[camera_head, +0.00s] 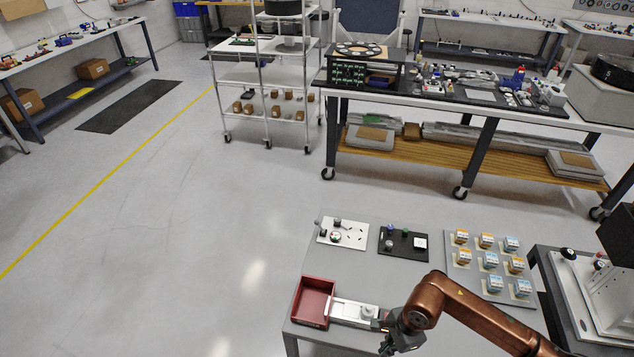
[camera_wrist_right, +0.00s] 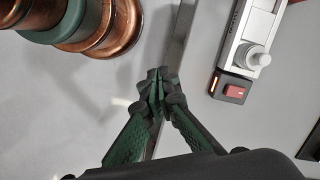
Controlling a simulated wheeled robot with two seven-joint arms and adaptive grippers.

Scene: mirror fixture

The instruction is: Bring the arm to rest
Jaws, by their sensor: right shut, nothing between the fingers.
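My right gripper (camera_head: 386,347) is at the end of the copper arm that comes in from the right, over the front edge of the grey table (camera_head: 350,262). In the right wrist view its green-black fingers (camera_wrist_right: 157,80) meet at the tips with nothing between them. The silver fixture (camera_head: 350,311) lies just left of and behind the gripper. In the right wrist view the fixture (camera_wrist_right: 245,30) is to the right of the fingers and apart from them, with a round knob (camera_wrist_right: 252,57) and a red switch (camera_wrist_right: 235,91). My left gripper is not in view.
A red bin (camera_head: 314,301) stands left of the fixture. Farther back are a white board (camera_head: 342,233), a black board (camera_head: 403,243) and several small boxes (camera_head: 489,261) in rows. Dark equipment (camera_head: 570,300) stands to the right. Open floor (camera_head: 180,270) lies left of the table.

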